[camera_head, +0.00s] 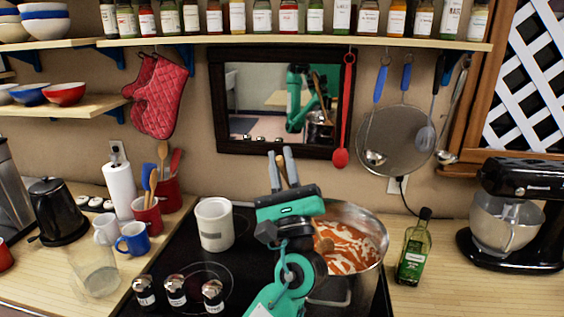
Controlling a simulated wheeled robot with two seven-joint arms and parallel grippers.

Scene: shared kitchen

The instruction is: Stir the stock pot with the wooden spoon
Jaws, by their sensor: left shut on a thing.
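The stock pot (384,243) is a wide metal pot on the black stovetop, right of centre. It holds a red sauce (352,250) with pale streaks. My left gripper (283,168) is in front of the pot's left side, its fingers pointing up and away. It is shut on the wooden spoon, whose brown handle (282,172) shows between the fingers. A brown wooden part (322,243), seemingly the spoon's lower end, shows at the left of the sauce. My arm hides the pot's left side and the spoon's middle. My right gripper is not in view.
A white canister (215,224) stands left of my gripper on the stovetop (180,250). Several shakers (176,290) stand at its front left. A green bottle (414,250) and a black stand mixer (520,215) are at right. A red spoon (342,120) hangs above the pot.

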